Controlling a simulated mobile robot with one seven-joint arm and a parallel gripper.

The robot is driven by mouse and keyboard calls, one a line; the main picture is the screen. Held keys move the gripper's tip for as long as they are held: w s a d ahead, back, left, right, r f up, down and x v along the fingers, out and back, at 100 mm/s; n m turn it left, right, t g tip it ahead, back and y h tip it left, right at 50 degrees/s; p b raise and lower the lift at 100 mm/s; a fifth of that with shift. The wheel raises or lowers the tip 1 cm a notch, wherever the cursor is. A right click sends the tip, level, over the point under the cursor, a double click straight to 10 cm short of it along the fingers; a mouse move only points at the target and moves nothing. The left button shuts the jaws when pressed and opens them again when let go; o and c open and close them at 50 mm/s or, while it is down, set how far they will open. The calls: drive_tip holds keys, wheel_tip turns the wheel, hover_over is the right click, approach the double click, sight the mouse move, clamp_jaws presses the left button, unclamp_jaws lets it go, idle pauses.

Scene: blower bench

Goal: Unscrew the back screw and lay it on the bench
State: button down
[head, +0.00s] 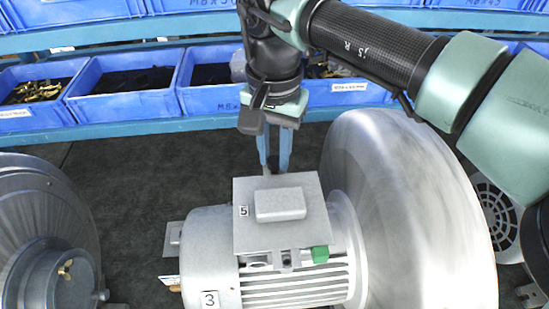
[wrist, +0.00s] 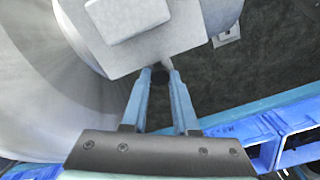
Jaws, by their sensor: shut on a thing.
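The grey motor of the blower (head: 215,250) carries a square terminal box (head: 300,225) marked 5, which also shows in the wrist view (wrist: 170,45). My gripper (head: 274,170) points down at the far edge of this box. Its two blue fingers also show in the wrist view (wrist: 159,74). They are shut on a small dark thing (wrist: 160,77) at the box's edge, which I take to be the back screw.
A large round fan housing (head: 410,220) stands right of the motor, close to my arm. Another blower (head: 45,235) stands at the left. Blue bins (head: 125,95) line the shelf behind.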

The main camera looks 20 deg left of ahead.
drive_tip(key=n, duration=0.7)
drive_tip(key=shift+n+p, duration=0.3)
drive_tip(key=shift+p, duration=0.05)
drive_tip(key=c, duration=1)
unclamp_jaws()
drive_tip(key=shift+o, duration=0.2)
